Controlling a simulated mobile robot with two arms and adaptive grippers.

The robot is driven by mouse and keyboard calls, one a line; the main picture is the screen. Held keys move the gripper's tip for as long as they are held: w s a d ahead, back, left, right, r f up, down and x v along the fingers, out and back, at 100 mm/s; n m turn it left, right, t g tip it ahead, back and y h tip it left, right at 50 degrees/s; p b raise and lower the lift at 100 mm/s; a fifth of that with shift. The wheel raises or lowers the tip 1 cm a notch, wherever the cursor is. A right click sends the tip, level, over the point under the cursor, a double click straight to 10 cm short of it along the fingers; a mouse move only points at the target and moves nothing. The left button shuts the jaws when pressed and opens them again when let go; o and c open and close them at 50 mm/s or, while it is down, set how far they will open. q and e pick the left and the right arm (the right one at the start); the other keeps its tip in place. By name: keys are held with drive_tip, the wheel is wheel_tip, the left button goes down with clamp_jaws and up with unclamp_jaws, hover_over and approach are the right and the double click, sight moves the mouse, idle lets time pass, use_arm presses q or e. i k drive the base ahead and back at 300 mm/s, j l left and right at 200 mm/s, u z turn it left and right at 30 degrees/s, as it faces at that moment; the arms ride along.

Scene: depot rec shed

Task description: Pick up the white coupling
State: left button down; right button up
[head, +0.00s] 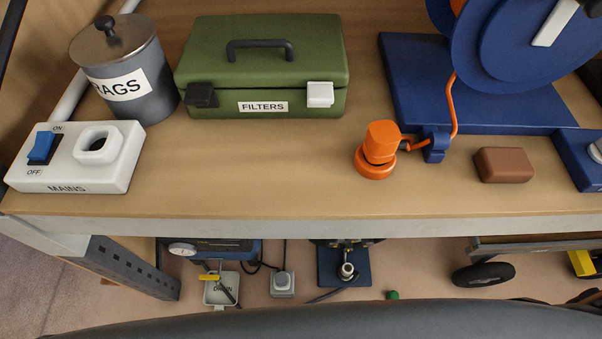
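No loose white coupling can be clearly made out. A small pale cylindrical fitting (347,271) stands on a blue base below the shelf edge; it is too small to tell whether it is a coupling. A white MAINS box (85,176) on the left of the shelf has a blue rocker switch and a raised white socket ring (97,145). An orange plug (381,143) stands upright right of centre, joined to an orange cord. Neither gripper is in view.
A grey RAGS canister (145,99), green FILTERS box (262,70), blue cord reel (535,45) and brown block (504,165) are on the wooden shelf (260,180). Its front middle is clear. Below are a DRAIN container (213,291), a grey block (282,286) and a wheel (482,274).

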sight(347, 269)
drive_tip(key=k+z, duration=0.3)
drive_tip(key=k, duration=0.25)
drive_tip(key=k+l+z, duration=0.15)
drive_tip(key=k+z, duration=0.2)
drive_tip(key=k, duration=0.25)
